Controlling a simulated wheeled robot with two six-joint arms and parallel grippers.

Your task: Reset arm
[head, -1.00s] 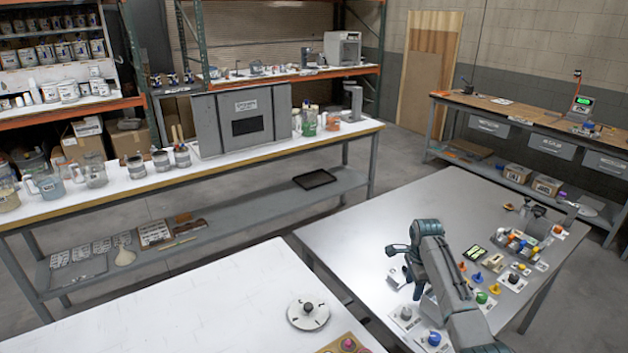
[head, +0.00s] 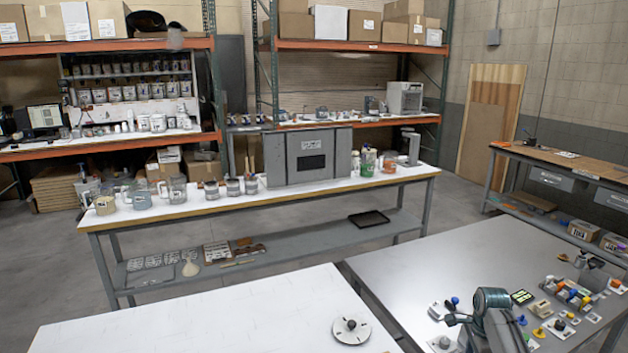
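My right arm (head: 492,312) reaches in at the bottom right over the grey metal table (head: 440,265). The small dark end near my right gripper (head: 456,319) points left, above the table. It is too small to tell whether its fingers are open or shut, and I see nothing clearly held. My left gripper is not in view. Several small coloured pieces on white bases, such as a yellow one (head: 539,332) and a green one (head: 563,315), stand on the table to the right of the arm. The arm hides part of the table behind it.
A white table (head: 220,320) with a round white disc (head: 350,329) is at the front left. A long bench (head: 340,190) holds a grey cabinet (head: 307,157), jars and cans. Orange-beamed shelves stand behind. The grey table's left part is clear.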

